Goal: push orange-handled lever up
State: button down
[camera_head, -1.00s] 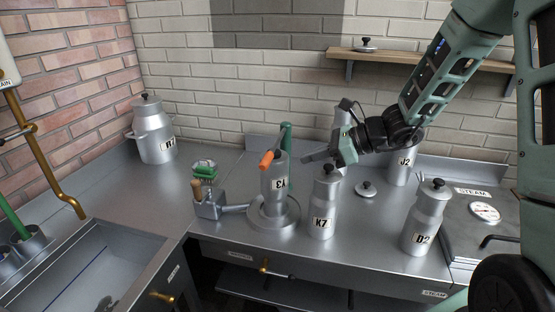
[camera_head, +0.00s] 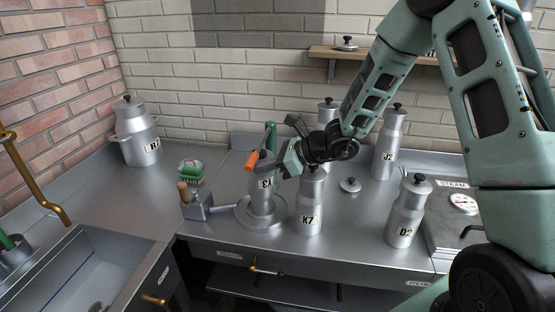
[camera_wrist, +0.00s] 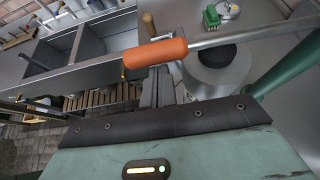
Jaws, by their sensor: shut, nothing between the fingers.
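The orange-handled lever (camera_head: 252,160) stands by the upside-down can Y3 (camera_head: 262,200), which rests on a round base (camera_head: 245,217) on the counter. In the wrist view the orange grip (camera_wrist: 155,53) lies nearly level just beyond my fingers, with its metal rod running right. My gripper (camera_head: 276,163) is shut and empty, close to the right of the lever and level with it. I cannot tell whether it touches the lever. A green handle (camera_head: 270,138) stands behind the can and shows at right in the wrist view (camera_wrist: 288,66).
Can K7 (camera_head: 309,205) stands right under my wrist. Cans J2 (camera_head: 386,150) and D2 (camera_head: 406,212) stand further right, and a loose lid (camera_head: 350,185) lies between. A green brush (camera_head: 190,172) and a holder (camera_head: 197,207) sit left.

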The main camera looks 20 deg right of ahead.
jog(key=shift+w+a+f, duration=0.2)
jog(key=shift+a+f, duration=0.05)
jog(key=shift+a, duration=0.05)
